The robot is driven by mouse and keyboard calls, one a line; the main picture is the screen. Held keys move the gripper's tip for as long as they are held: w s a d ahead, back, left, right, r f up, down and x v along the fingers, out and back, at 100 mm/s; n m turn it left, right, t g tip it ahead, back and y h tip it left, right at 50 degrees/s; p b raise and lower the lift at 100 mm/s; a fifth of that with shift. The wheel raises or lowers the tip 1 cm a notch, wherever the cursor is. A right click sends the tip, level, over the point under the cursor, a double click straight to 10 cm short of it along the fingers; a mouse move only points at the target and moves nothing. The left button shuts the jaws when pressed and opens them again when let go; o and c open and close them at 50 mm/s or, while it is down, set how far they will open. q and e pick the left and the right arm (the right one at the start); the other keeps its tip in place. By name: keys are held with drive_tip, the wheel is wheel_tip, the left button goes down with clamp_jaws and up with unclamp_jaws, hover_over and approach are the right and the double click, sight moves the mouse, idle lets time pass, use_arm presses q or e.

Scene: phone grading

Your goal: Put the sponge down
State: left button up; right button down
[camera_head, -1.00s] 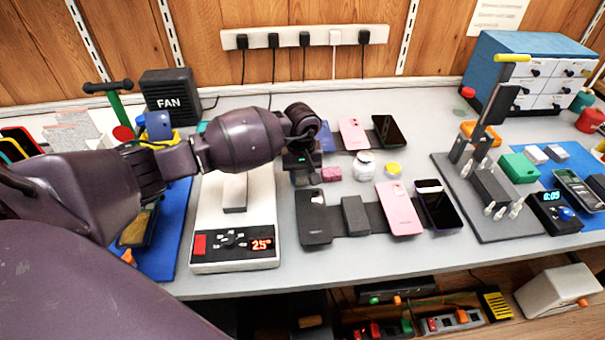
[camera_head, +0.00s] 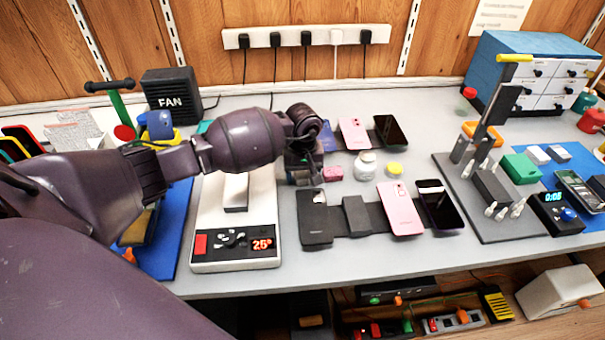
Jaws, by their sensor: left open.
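The pink sponge (camera_head: 333,173) appears to rest on the grey worktop, beside a white jar. My left gripper (camera_head: 304,172) is open, pointing down just to the left of the sponge. I see nothing between its fingers, though its fingertips are small and partly dark. The sponge looks apart from the fingers. My right gripper is not in view.
A white jar (camera_head: 365,165) and a yellow-lidded pot (camera_head: 394,169) stand right of the sponge. A black phone (camera_head: 315,217) and a pink phone (camera_head: 401,209) lie in front. A heating plate (camera_head: 235,251) is under my left arm.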

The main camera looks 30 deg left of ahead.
sight(303, 175)
use_arm(q)
wheel_tip(303, 175, up, 12)
drive_tip(key=p, duration=0.1)
idle(0.4)
idle(0.4)
